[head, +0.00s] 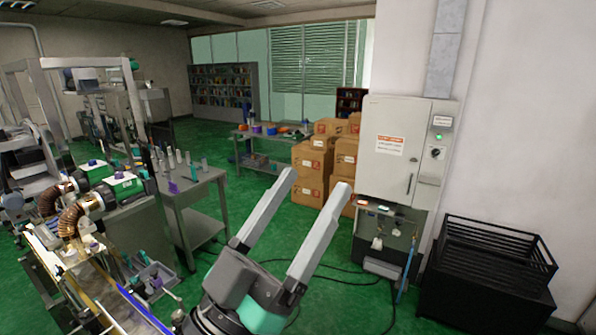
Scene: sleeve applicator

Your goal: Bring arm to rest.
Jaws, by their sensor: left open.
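My left gripper (316,180) stands in the lower middle of the head view, its two long light-grey fingers pointing up and away to the right. The fingers are spread apart and nothing is between them. The wrist below is dark grey with a teal patch, and it runs off the bottom edge. The gripper appears clear of everything around it, with green floor showing between and beside the fingers. My right gripper is not seen.
A machine with a conveyor (100,285) fills the left side. A grey table (200,190) holds small bottles. Stacked cardboard boxes (312,165) stand behind my gripper. A grey cabinet (385,165) and a black crate (490,265) stand at the right. Cables lie on the floor.

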